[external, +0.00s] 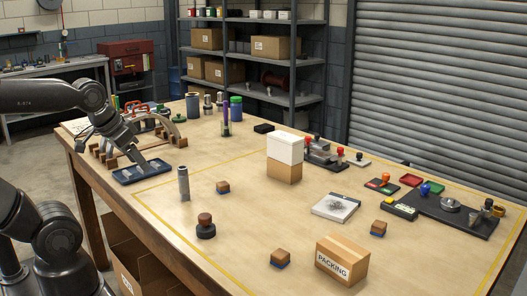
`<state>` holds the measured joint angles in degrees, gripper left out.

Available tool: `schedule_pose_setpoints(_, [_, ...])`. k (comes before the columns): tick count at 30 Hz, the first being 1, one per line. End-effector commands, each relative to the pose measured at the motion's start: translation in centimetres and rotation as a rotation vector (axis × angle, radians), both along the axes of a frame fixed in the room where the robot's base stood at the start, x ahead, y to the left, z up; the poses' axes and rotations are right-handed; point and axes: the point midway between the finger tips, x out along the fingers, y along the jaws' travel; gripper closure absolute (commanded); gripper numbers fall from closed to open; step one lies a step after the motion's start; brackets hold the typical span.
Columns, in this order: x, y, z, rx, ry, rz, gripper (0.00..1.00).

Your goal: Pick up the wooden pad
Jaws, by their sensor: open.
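I cannot tell which, if any, is the wooden pad. My gripper (143,165) points down at the left, low over a shallow dark blue tray (123,181). It is open. Its fingertips and the tray's contents are small and partly merged in the view, so I cannot tell whether they touch. It is left of all three blocks.
A grey cylinder (184,184) and a dark round-knobbed stamp (206,226) stand near the tray. A wooden arched rack (165,133) is behind my gripper. A white-topped box (285,165) stands mid-table, a PACKING carton (342,262) at the front. The table centre is mostly clear.

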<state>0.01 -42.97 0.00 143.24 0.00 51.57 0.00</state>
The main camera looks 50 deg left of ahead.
Motion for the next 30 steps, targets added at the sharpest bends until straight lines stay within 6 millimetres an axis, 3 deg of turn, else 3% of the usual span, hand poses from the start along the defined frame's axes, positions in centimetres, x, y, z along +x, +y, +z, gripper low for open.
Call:
schedule_pose_setpoints(5, [0.4, 0.0, -0.2, 0.002, 0.009, -0.002, 0.42])
schedule_pose_setpoints(8, [1.7, 0.1, 0.3, 0.008, 0.033, -0.009, 0.42])
schedule_pose_setpoints(20, [11.8, 0.9, 1.7, 0.041, 0.202, -0.075, 0.42])
schedule_pose_setpoints(30, [21.2, 2.0, -0.8, 0.054, 0.346, -0.137, 0.42])
